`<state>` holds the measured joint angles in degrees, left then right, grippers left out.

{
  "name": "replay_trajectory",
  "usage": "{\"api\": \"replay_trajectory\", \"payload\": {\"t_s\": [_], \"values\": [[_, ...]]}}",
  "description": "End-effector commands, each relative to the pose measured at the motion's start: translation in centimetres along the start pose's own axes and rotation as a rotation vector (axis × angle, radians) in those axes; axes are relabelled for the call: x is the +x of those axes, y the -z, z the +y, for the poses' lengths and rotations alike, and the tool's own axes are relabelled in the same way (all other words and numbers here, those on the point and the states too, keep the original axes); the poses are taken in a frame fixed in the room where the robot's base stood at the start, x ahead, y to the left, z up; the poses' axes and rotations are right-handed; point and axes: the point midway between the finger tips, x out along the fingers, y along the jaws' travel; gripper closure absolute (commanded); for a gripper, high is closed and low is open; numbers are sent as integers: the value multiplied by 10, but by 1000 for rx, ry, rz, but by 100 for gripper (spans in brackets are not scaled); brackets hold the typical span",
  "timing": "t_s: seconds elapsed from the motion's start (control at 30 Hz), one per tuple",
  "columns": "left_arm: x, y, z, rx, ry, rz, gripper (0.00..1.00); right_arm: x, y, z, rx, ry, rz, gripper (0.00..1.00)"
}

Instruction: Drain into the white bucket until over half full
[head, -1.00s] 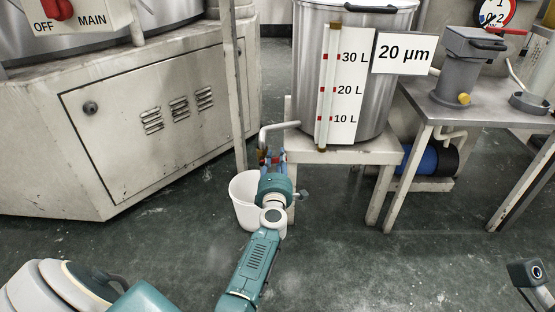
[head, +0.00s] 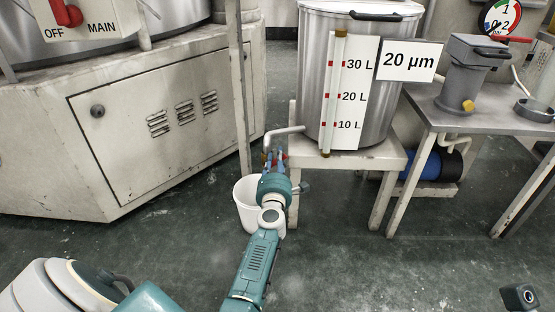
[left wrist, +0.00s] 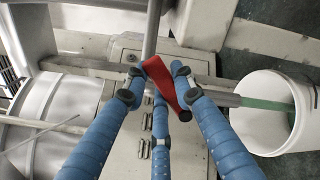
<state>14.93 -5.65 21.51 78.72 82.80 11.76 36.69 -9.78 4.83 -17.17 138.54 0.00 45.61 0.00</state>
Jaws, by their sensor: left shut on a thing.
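The white bucket (head: 246,200) stands on the floor beside the tank stand, partly hidden by my left gripper. In the left wrist view the bucket (left wrist: 238,122) is at the right. A green streak (left wrist: 265,103), looking like liquid, runs from the pipe's end into its mouth; the fill level cannot be read. The steel tank (head: 312,60) has a drain pipe (head: 287,132) and a sight gauge (head: 335,95). My left gripper (head: 274,157) is shut on the red valve lever (left wrist: 166,82), its blue fingers (left wrist: 160,92) around it. My right gripper is out of view.
The tank stands on a low pale stand (head: 352,165). A machine cabinet (head: 150,140) is on the left, with a thin post (head: 240,100) near the bucket. A metal table (head: 430,105) is on the right.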

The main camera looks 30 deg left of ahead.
Motion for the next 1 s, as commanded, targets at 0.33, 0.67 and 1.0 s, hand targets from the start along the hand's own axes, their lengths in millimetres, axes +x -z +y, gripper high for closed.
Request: {"api": "replay_trajectory", "payload": {"t_s": [0.33,0.67,1.0], "values": [[-1,0,-2,1,3,0,54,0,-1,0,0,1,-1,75],[0,0,-2,19,1,0,54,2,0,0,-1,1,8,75],[0,5,-27,440,2,-1,54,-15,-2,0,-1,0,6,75]]}}
